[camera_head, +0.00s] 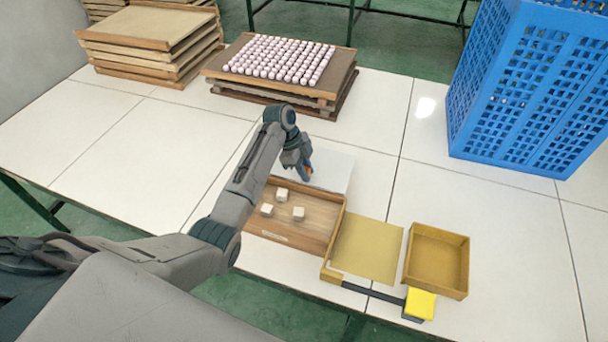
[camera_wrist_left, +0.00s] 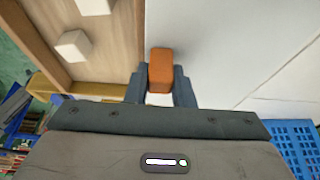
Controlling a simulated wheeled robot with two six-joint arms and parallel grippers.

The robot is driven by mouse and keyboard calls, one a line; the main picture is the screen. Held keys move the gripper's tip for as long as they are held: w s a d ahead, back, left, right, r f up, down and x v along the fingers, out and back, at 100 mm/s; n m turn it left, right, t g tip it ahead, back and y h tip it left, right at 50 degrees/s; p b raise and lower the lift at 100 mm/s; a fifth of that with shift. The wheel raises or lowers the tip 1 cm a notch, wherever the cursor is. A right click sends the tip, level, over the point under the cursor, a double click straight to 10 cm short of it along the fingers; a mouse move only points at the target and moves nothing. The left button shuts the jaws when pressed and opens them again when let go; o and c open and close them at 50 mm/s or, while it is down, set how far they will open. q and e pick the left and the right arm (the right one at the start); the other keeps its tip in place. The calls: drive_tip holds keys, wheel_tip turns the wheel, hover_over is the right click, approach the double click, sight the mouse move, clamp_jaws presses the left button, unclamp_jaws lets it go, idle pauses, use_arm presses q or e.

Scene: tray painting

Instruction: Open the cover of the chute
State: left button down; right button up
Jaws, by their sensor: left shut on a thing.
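The chute is a shallow wooden box (camera_head: 265,230) with a yellow flat section (camera_head: 367,250) joined at its right. A flat white panel (camera_head: 335,172), which looks like the cover, lies at the box's far edge; the box's inside shows uncovered. My left gripper (camera_head: 305,174) is above this panel. In the left wrist view its fingers (camera_wrist_left: 160,88) are shut on a small orange block (camera_wrist_left: 160,66), which looks like a handle; whether it is fixed to the panel I cannot tell. The wood floor also shows there (camera_wrist_left: 112,45). My right gripper is not in view.
Three pale cubes (camera_head: 299,214) lie in the wooden box. An open yellow tray (camera_head: 437,258) and a yellow block (camera_head: 420,303) on a dark bar are at right. A blue crate (camera_head: 530,90) and stacked trays (camera_head: 335,88) stand behind. The white table (camera_head: 500,215) is clear at right.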

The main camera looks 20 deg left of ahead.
use_arm(q)
drive_tip(key=c, duration=1.5)
unclamp_jaws()
drive_tip(key=shift+o, duration=1.3)
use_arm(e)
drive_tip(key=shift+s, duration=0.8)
use_arm(q)
drive_tip(key=b+v, duration=0.3)
drive_tip(key=v, duration=0.7)
drive_tip(key=shift+r, duration=0.4)
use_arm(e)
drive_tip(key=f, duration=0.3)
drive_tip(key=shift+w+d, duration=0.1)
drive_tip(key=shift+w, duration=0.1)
use_arm(q)
drive_tip(key=shift+s+a, duration=0.1)
drive_tip(key=shift+a, duration=0.05)
